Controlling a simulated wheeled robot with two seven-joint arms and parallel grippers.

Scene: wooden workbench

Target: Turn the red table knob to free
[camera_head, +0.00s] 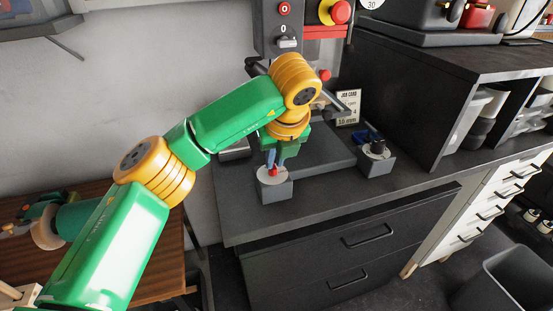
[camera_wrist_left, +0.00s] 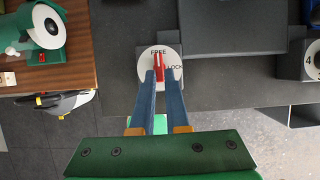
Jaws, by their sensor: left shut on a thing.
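The red table knob (camera_wrist_left: 158,64) sits on a round white dial (camera_wrist_left: 174,58) with FREE printed at the top and LOCK at the right. The knob's bar stands nearly upright in the wrist view, its far end just under FREE. In the head view the knob (camera_head: 273,171) is partly hidden by my gripper, on a grey block (camera_head: 275,192) at the bench's front. My left gripper (camera_wrist_left: 159,75) points down at the dial, its two blue fingers closed on either side of the red bar. My right gripper is not in view.
A drill-press column (camera_head: 288,38) with a red emergency button (camera_head: 341,12) stands behind. Another grey block with a dark knob (camera_head: 376,148) is to the right, near a job card (camera_head: 348,107). A wooden table (camera_head: 150,265) is at the left. The bench front right of the dial is clear.

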